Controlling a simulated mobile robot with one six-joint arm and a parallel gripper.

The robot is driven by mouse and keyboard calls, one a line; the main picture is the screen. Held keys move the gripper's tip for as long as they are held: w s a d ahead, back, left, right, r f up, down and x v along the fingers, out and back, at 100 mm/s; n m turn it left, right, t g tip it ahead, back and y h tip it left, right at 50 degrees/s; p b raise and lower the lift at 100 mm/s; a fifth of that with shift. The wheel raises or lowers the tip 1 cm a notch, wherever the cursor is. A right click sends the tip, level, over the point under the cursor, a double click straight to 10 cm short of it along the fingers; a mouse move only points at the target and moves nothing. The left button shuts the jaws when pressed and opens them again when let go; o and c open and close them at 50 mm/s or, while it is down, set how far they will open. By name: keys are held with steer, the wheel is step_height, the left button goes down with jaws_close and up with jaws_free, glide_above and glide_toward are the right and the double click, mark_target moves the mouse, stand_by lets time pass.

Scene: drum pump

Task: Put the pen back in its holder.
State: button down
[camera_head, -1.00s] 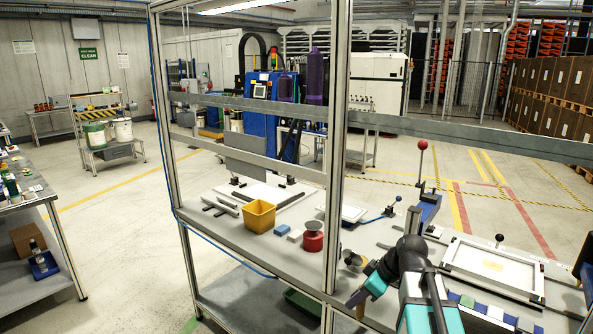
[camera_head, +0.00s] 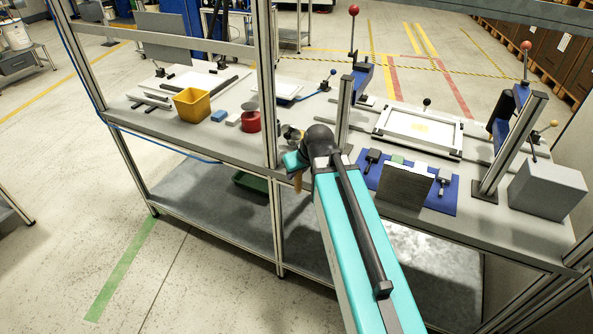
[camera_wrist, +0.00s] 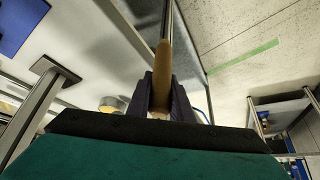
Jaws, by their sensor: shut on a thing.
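My gripper (camera_wrist: 160,98) is shut on a tan, tapered, wooden-looking piece, taken to be the pen (camera_wrist: 162,75). The pen points away from the wrist, between the dark fingers. In the head view its tan end (camera_head: 297,181) shows just below my gripper (camera_head: 295,165), in front of the bench's near edge. My arm hides part of the bench there. I cannot tell for sure which thing is the pen's holder. A round metal-and-yellow item (camera_head: 291,133) stands on the bench just behind my gripper; it also shows in the wrist view (camera_wrist: 113,104).
An upright frame post (camera_head: 267,120) stands close left of my gripper. Left of it are a yellow bin (camera_head: 192,106) and a red pot (camera_head: 251,122). To the right are a blue mat (camera_head: 447,198) with tools, a white frame (camera_head: 455,145) and a grey block (camera_head: 548,190).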

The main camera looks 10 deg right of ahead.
steer(key=shift+w+a+f+m+h, duration=0.1)
steer(key=shift+w+f+m+h, duration=0.25)
steer(key=shift+m, duration=0.4)
steer(key=shift+w+a+f+m+h, duration=0.1)
steer(key=shift+w+f+m+h, duration=0.2)
steer(key=shift+m, duration=0.45)
steer(key=shift+r, duration=0.1)
